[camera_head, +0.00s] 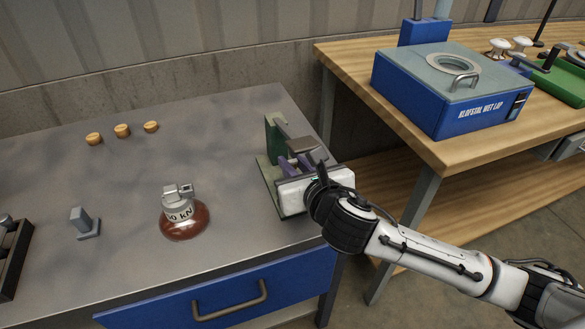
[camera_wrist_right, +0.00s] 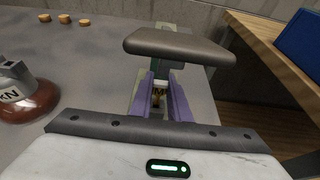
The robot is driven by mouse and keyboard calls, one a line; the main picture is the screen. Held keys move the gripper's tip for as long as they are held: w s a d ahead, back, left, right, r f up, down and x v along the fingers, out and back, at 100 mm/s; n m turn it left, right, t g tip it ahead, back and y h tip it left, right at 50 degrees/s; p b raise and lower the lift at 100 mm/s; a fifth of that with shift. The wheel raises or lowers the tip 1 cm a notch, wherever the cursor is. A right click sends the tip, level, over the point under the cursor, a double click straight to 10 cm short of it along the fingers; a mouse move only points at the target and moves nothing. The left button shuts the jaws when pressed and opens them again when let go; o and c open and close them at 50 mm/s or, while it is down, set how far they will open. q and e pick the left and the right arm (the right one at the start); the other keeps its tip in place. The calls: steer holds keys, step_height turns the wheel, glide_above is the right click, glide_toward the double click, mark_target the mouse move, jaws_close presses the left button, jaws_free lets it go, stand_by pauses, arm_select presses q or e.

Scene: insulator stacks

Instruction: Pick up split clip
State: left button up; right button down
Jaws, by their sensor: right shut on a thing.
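My right gripper (camera_head: 293,164) reaches over the right end of the grey bench, at a small green stand (camera_head: 271,138). Its purple fingers (camera_wrist_right: 160,98) are close together in the right wrist view. A small yellowish piece, seemingly the split clip (camera_wrist_right: 158,97), shows between them; most of it is hidden by the fingers. In the head view the clip is hidden by the gripper and stand. A flat grey-brown plate (camera_head: 303,145) sits just above the fingers and also shows in the right wrist view (camera_wrist_right: 180,45). My left gripper is not in view.
A brown insulator (camera_head: 185,222) with a metal cap stands left of the stand. A small grey post (camera_head: 85,223), several round tan pieces (camera_head: 122,131) and a dark rack (camera_head: 12,255) are farther left. A blue machine (camera_head: 452,85) stands on the wooden bench at right.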

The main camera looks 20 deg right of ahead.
steer(key=shift+r, duration=0.9)
steer(key=s, duration=1.1)
steer(key=shift+s+d+f, duration=0.15)
steer(key=shift+s+f, duration=0.05)
steer(key=shift+f, duration=0.2)
steer(key=s+p, duration=0.2)
steer(key=s, duration=0.4)
steer(key=shift+s+d+p, duration=0.15)
steer(key=shift+s+p, duration=0.15)
steer(key=shift+p, duration=0.05)
steer(key=shift+f, duration=0.3)
steer(key=shift+d, duration=0.1)
steer(key=d+p, duration=0.1)
steer(key=d, duration=0.7)
steer(key=shift+w, duration=0.15)
steer(key=shift+a, duration=0.1)
